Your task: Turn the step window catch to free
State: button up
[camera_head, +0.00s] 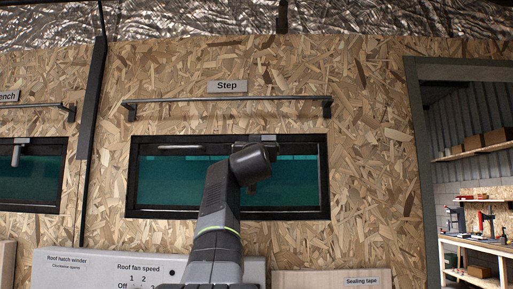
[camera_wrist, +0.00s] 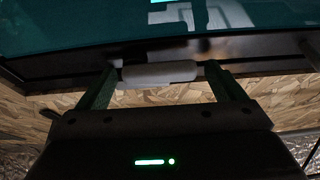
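The step window (camera_head: 170,185) is a dark-framed teal pane under the "Step" sign (camera_head: 227,86). A grey piece of its catch (camera_head: 262,138) shows at the top of the frame, mostly hidden behind my arm in the head view. In the wrist view the catch's pale handle (camera_wrist: 160,73) lies roughly along the dark window frame (camera_wrist: 255,66). My gripper (camera_wrist: 161,72) is open, with one finger beyond each end of the handle. Narrow gaps seem to show between the fingers and the handle. The fingers are hidden in the head view.
A rail (camera_head: 230,98) runs above the window. At left is the bench window (camera_head: 30,180) with its own catch (camera_head: 18,152) hanging down. Below stand a white panel (camera_head: 110,262) with fan controls and a box marked "Sealing tape" (camera_head: 335,280). A doorway opens at right.

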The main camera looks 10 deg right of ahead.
jog(key=shift+s, duration=0.1)
jog(key=b+v, duration=0.7)
jog(key=v, duration=0.6)
jog(key=shift+s+f, duration=0.2)
jog(key=shift+s, duration=0.1)
jog(key=shift+w, duration=0.1)
jog(key=p+x, duration=0.7)
jog(key=x, duration=0.6)
jog(key=shift+w+r, duration=0.2)
jog(key=shift+w, duration=0.15)
jog(key=shift+s, duration=0.1)
